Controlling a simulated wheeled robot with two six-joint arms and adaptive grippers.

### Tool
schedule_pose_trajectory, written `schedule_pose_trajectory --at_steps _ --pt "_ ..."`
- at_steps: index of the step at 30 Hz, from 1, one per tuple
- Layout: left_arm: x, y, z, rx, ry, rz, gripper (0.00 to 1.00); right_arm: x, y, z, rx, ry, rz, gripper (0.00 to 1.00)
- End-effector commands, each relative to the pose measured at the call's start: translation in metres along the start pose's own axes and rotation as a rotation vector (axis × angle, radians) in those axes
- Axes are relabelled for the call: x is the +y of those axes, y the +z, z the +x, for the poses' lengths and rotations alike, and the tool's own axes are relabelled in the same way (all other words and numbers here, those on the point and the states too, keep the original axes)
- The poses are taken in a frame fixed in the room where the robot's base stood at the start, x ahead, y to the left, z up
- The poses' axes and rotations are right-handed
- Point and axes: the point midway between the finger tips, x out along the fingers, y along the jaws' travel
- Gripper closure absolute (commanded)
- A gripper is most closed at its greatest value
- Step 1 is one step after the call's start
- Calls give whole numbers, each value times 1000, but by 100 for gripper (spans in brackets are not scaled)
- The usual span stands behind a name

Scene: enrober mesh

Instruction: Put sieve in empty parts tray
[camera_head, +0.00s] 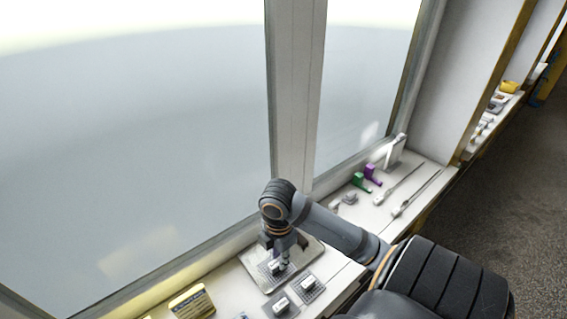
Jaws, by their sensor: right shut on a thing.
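My right gripper (282,262) points down over a flat grey metal tray (312,246) on the windowsill. It is shut on a small mesh piece with a pale block on it, which looks like the sieve (273,268). The sieve is low over or on the tray; I cannot tell whether it touches the tray floor. The fingers and wrist hide part of it. My left gripper is not in view.
Two similar mesh pieces (309,286) (282,305) lie on the sill in front of the tray. Green (360,181) and purple (372,174) items and long thin tools (400,185) lie farther right. The window stands behind.

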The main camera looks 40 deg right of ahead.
Motion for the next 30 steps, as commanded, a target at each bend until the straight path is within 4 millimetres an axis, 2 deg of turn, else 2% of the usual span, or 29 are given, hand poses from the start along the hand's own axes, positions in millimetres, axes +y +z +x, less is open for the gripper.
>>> schedule_pose_trajectory --at_steps 3,8,12,15,23,30 --pt "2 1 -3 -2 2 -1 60 19 21 10 -4 0 4 100" --pt "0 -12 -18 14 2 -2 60 45 47 24 1 -1 8 100" --pt "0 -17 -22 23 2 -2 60 63 65 56 5 -1 8 100" --pt "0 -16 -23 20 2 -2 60 72 74 72 3 -1 5 100" --pt "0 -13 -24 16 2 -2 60 79 82 85 1 1 3 100" --pt "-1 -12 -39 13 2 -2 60 81 84 116 3 -1 3 100"
